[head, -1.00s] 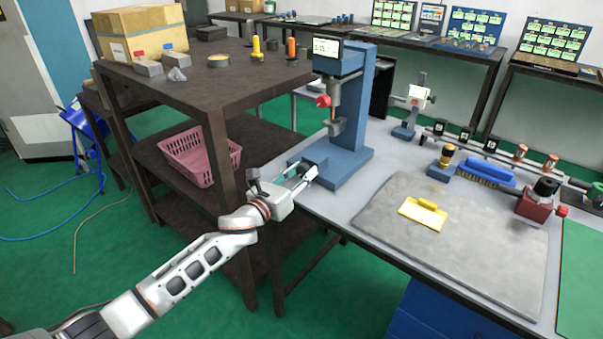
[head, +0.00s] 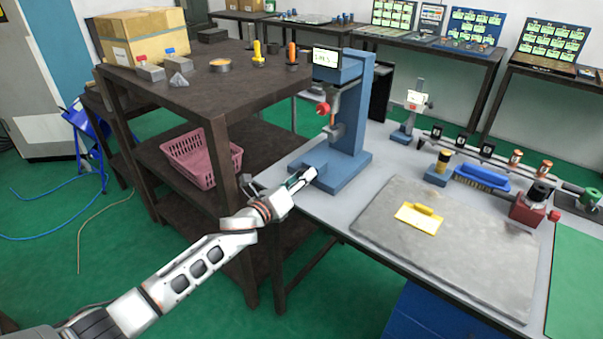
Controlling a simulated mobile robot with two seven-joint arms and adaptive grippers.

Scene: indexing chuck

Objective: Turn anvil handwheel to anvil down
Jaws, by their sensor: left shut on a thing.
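The blue bench tester (head: 358,110) stands upright at the left end of the grey workbench, with a small lit display on top. A red knob (head: 322,108) sits on the front of its head, above a small metal anvil (head: 334,131). A low blue block (head: 325,163) projects from its base toward my arm. My left gripper (head: 308,177) is at the front of this block, shut on a small part that I take to be the anvil handwheel. The fingers hide most of it, so its turn position cannot be read. My right gripper is out of view.
A grey mat (head: 465,255) with a yellow piece (head: 419,217) lies right of the tester. Several tools line the bench's back.

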